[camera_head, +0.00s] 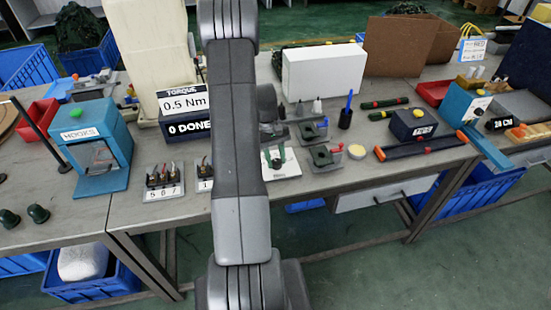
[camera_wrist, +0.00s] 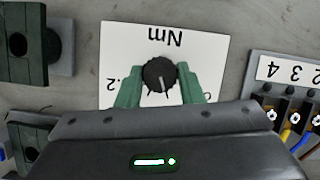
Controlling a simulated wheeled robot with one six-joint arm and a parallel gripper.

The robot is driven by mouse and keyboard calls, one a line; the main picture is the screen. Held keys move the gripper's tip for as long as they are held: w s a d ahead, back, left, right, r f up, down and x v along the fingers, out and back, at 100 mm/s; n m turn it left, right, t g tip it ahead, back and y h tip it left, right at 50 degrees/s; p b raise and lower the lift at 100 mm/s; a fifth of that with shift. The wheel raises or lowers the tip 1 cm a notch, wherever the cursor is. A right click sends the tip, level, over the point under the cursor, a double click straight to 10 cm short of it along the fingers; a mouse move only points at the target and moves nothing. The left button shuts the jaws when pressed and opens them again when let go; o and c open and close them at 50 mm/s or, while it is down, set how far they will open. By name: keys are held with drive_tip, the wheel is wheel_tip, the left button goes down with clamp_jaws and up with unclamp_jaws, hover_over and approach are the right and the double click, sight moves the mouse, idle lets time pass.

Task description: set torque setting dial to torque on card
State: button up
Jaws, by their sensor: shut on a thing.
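The torque setting dial (camera_wrist: 159,74) is a round black knob with a pale pointer line, on a white plate (camera_wrist: 205,40) marked "Nm" that appears upside down in the wrist view. The pointer line points toward the bottom of that view. Other plate marks are partly hidden; a "2" shows at the left. My gripper (camera_wrist: 159,84) has its green fingers shut on the dial, one on each side. In the head view the plate (camera_head: 290,168) is partly behind my arm. The torque card (camera_head: 183,103) at the back reads "0.5 Nm".
A numbered wire holder (camera_wrist: 285,100) stands right of the plate in the wrist view. Dark green fixtures (camera_wrist: 22,45) are at its left.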

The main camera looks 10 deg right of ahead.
drive_tip(key=o, duration=1)
drive_tip(key=shift+r, duration=0.1)
drive_tip(key=v, duration=1.3)
drive_tip(key=shift+w+r+b, duration=0.25)
drive_tip(key=shift+r+b, duration=0.05)
drive_tip(key=shift+b, duration=0.15)
drive_tip(key=p+x, duration=0.1)
drive_tip(key=x, duration=1.3)
drive_tip(key=shift+r, duration=0.1)
